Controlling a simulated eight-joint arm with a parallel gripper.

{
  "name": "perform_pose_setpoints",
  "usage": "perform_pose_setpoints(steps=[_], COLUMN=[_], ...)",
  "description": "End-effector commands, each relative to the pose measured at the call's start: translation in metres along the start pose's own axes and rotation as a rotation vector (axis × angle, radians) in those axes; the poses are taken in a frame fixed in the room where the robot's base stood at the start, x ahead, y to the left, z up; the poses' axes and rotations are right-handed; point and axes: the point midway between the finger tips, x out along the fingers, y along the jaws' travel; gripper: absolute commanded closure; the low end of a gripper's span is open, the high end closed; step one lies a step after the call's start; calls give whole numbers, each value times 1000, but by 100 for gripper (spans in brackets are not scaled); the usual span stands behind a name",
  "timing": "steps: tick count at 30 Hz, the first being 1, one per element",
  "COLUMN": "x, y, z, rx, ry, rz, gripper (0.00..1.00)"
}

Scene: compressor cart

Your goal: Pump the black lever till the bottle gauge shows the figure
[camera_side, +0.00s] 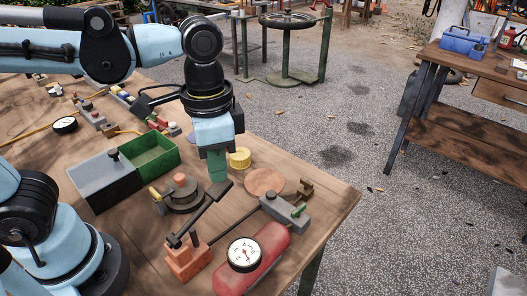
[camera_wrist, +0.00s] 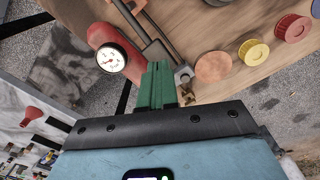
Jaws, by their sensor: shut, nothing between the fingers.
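My gripper (camera_side: 217,178) has green fingers pressed together and points down just above the free end of the black lever (camera_side: 205,208). Whether it touches the lever is unclear. The lever slopes up from the orange pump block (camera_side: 187,264) to a flat black end. The red bottle (camera_side: 272,242) lies on the table's front edge, with a round white bottle gauge (camera_side: 244,254). Its figures are too small to read surely. In the wrist view the shut fingers (camera_wrist: 158,72) cover part of the lever's end, and the gauge (camera_wrist: 111,58) shows left of them.
A grey-and-green box (camera_side: 152,156), a round metal fixture with an orange knob (camera_side: 180,181), a yellow cap (camera_side: 240,158) and a wooden disc (camera_side: 265,181) stand around the lever. A grey block (camera_side: 284,210) with a thin rod lies right of it. The table edge is close by.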

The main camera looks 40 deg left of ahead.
Motion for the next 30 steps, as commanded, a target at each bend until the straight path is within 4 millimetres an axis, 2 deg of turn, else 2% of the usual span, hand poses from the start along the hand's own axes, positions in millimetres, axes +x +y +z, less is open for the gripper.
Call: perform_pose_setpoints(steps=[5, 21, 30], x=[-2, -47, -50], y=[0, 0, 0], z=[0, 0, 0], rx=[0, 0, 0], ry=[0, 0, 0], rz=[0, 0, 0], gripper=[100, 100, 100])
